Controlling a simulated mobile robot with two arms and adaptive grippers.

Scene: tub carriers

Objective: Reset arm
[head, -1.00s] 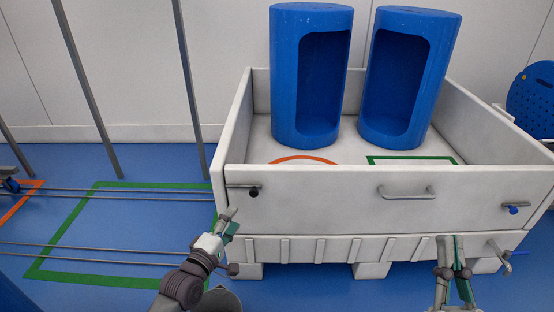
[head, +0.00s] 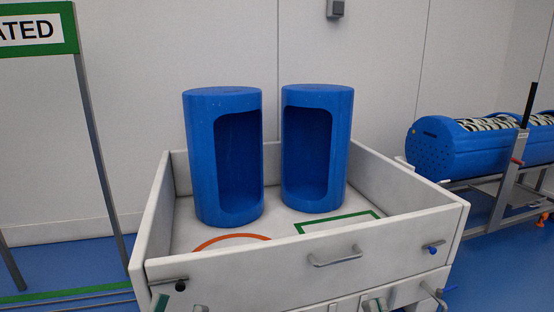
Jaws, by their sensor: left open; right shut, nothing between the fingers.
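Only the tips of my grippers show, at the bottom edge of the head view. My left gripper (head: 163,302) is open and empty, in front of the left end of the white bin's front wall. My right gripper (head: 373,304) is shut with nothing in it, in front of the bin's lower right part. The rest of both arms is out of frame. Two blue tubs, a left one (head: 200,160) and a right one (head: 340,150), stand upright inside the white bin (head: 240,276), their openings facing forward.
An orange ring (head: 232,237) and a green rectangle (head: 340,222) mark the bin floor. The bin's front has a handle (head: 335,257). Another blue tub (head: 440,147) lies on a frame at right. A green-bordered sign (head: 35,28) stands at left.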

